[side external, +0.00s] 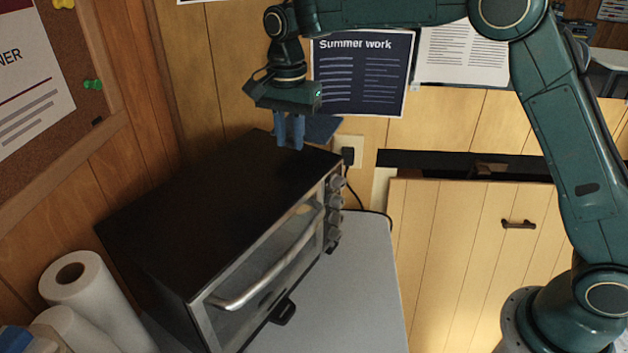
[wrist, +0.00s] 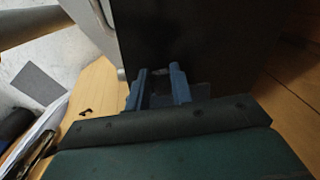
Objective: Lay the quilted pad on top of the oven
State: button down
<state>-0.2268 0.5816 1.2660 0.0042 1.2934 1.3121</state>
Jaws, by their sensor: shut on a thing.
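The oven (side external: 215,195) is a black box with a glass door, a silver handle and knobs on its front. Its dark flat top shows in the wrist view (wrist: 205,35). My gripper (side external: 290,146) points down at the far end of the oven top. Its blue fingers are shut on the quilted pad (side external: 322,128), a dark blue piece that shows just behind and right of the fingers. Most of the pad is hidden by my gripper. I cannot tell whether it touches the oven top. My gripper also shows in the wrist view (wrist: 157,72).
The oven stands on a grey counter (side external: 365,270). White paper rolls (side external: 95,290) stand at its near left end. A wall socket with a plug (side external: 348,153) is just beyond its far end. Wooden walls are close behind. Most of the oven top is bare.

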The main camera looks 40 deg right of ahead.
jog(key=w+a+r+m, duration=0.2)
jog(key=a, duration=1.2)
jog(key=r, duration=0.2)
send_over(200, 210)
jog(key=shift+f, duration=0.25)
jog(key=shift+f, duration=0.1)
jog(key=shift+f, duration=2.15)
jog(key=shift+f, duration=1.8)
jog(key=shift+f, duration=0.1)
jog(key=c, duration=1.2)
grip_release()
